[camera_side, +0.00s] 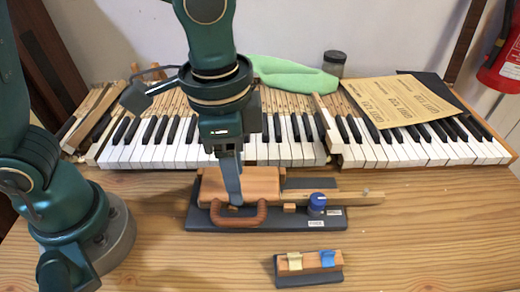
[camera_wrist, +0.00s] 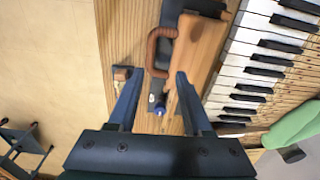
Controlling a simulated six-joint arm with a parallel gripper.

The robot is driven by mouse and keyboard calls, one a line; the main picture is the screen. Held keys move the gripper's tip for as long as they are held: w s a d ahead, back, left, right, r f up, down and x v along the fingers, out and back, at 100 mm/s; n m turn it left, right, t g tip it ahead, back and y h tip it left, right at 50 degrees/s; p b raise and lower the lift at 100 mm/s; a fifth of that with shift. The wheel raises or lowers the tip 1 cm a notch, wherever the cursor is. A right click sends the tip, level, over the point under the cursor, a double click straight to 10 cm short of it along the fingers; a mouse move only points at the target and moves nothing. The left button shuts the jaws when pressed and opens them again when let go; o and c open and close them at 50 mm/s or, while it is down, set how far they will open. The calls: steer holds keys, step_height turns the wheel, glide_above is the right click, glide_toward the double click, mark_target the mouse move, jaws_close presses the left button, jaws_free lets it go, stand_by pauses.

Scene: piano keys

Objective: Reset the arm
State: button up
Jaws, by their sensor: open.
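My gripper (camera_side: 234,203) points down in front of the piano keys, over the dark base (camera_side: 198,218) that bears an orange-brown wooden block (camera_side: 262,178) with a curved brown handle (camera_side: 240,221). In the wrist view my gripper (camera_wrist: 156,82) has its two fingers spread wide with nothing held between them. The handle (camera_wrist: 153,45) and block (camera_wrist: 203,45) show beyond the fingertips there. I cannot tell whether a finger touches the block or handle. A blue-capped knob (camera_side: 317,201) stands on the base's right part; it also shows in the wrist view (camera_wrist: 160,110).
Piano keys (camera_side: 290,150) run along the back. A small block with yellow and blue clips (camera_side: 311,261) lies at the front. A green cloth (camera_side: 293,76), a dark jar (camera_side: 334,62) and tan sheets (camera_side: 397,104) lie behind. The front right of the table (camera_side: 440,240) is clear.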

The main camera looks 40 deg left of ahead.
steer(key=s+a+r+n+t, duration=0.1)
steer(key=s+a+n+t, duration=0.1)
steer(key=a+n, duration=0.2)
steer(key=s+a+r+n+t, duration=0.1)
steer(key=a+r+n+t, duration=0.1)
steer(key=a, duration=0.6)
steer(key=n+t, duration=0.1)
steer(key=n, duration=0.1)
steer(key=shift+s+a+r+n, duration=0.3)
steer(key=shift+s, duration=0.1)
